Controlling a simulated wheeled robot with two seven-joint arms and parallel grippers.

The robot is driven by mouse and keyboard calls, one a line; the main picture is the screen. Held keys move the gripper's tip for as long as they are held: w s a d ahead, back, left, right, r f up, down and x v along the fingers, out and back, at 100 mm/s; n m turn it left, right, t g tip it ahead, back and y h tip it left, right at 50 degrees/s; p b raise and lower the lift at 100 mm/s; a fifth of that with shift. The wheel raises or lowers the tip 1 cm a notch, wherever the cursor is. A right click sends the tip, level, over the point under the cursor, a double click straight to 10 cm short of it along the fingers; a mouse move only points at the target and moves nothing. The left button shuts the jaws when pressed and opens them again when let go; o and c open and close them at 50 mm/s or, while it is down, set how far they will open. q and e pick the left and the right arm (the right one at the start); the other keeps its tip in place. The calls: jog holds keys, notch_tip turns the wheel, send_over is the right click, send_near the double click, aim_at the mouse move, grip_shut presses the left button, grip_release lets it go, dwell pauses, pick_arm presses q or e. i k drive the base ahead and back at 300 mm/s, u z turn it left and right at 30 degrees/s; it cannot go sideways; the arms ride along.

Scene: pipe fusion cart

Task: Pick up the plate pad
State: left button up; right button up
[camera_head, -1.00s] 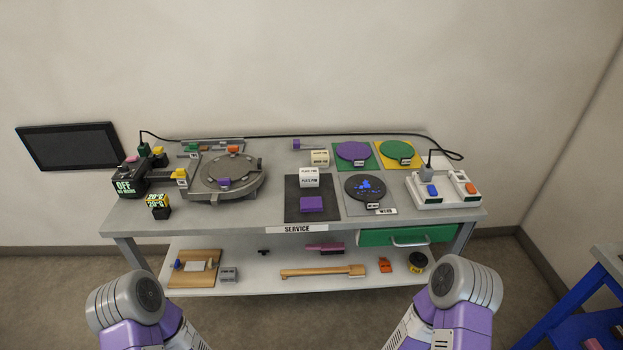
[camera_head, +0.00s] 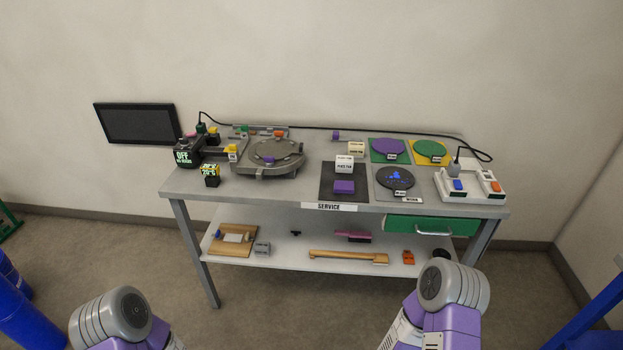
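A dark square mat (camera_head: 328,192) lies on the cart top, with a purple block (camera_head: 344,187) on it. A white block with small lettering (camera_head: 344,166) stands just behind the purple one. The lettering is too small to read surely, so I cannot tell which of these is the plate pad. To the right, a dark round disc with blue marks (camera_head: 396,178) lies on a grey square. Purple (camera_head: 388,147) and green (camera_head: 429,148) discs lie behind it. Only my arm links show at the bottom corners; neither gripper is in view.
The cart top (camera_head: 245,193) also holds a round grey machine (camera_head: 272,160), a yellow-topped black block (camera_head: 211,175) and a switch box (camera_head: 470,187). A green drawer (camera_head: 400,225) is shut. The lower shelf (camera_head: 300,262) holds several tools. Blue structures stand at both sides.

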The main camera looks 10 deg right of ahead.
aim_at(344, 164)
jog(key=u, duration=0.35)
jog(key=k, duration=0.7)
jog(key=z, duration=0.95)
jog(key=i, duration=1.9)
jog(key=u, duration=0.9)
